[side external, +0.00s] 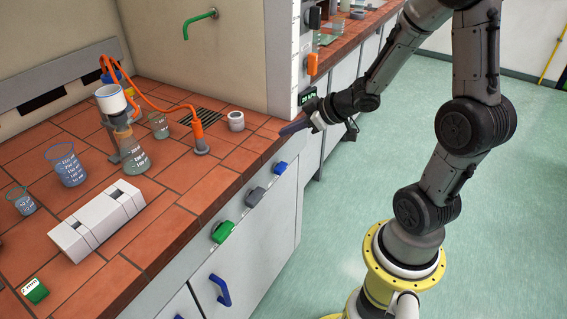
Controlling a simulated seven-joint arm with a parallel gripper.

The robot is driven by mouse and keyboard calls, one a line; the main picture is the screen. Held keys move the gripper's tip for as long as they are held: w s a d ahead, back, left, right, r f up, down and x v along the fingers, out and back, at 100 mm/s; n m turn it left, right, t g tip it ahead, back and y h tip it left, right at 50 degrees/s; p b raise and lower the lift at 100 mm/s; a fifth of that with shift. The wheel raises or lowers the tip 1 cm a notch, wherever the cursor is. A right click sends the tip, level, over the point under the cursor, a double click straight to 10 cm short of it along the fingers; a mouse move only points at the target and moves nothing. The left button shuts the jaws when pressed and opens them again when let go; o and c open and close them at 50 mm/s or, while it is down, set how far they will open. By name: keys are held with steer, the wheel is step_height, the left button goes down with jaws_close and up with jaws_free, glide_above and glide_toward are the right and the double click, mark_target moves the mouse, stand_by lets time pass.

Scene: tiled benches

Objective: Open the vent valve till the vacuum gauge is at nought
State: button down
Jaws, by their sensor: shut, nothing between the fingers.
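My gripper (284,132) is shut and empty, near the bench's front right corner. The filter flask (134,155) stands on the tiled bench with a white funnel (111,98) on it, and an orange hose (150,97) leads to an orange fitting (197,130). A green knob (222,231), a grey knob (256,196) and a blue knob (281,168) sit on the bench's front panel; my gripper is above the blue one, apart from it. I cannot tell which is the vent valve. A small display (308,96) shows green characters; its reading, and whether it is the vacuum gauge, is unclear.
Beakers (67,164), a white block (97,222), a small green device (34,291) and a white pot (236,121) stand on the bench. A white upright panel (282,50) rises behind my gripper. A blue handle (221,290) juts from the cabinet front.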

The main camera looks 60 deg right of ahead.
steer(key=s+d+f+m+g, duration=0.1)
steer(key=s+d+f+m, duration=0.15)
steer(key=f, duration=0.25)
glide_above(275, 167)
steer(key=s, duration=0.3)
steer(key=shift+n+h, duration=0.25)
steer(key=shift+h, duration=0.05)
step_height(275, 167, down, 7)
steer(key=shift+w+f, duration=0.1)
steer(key=shift+f, duration=1.75)
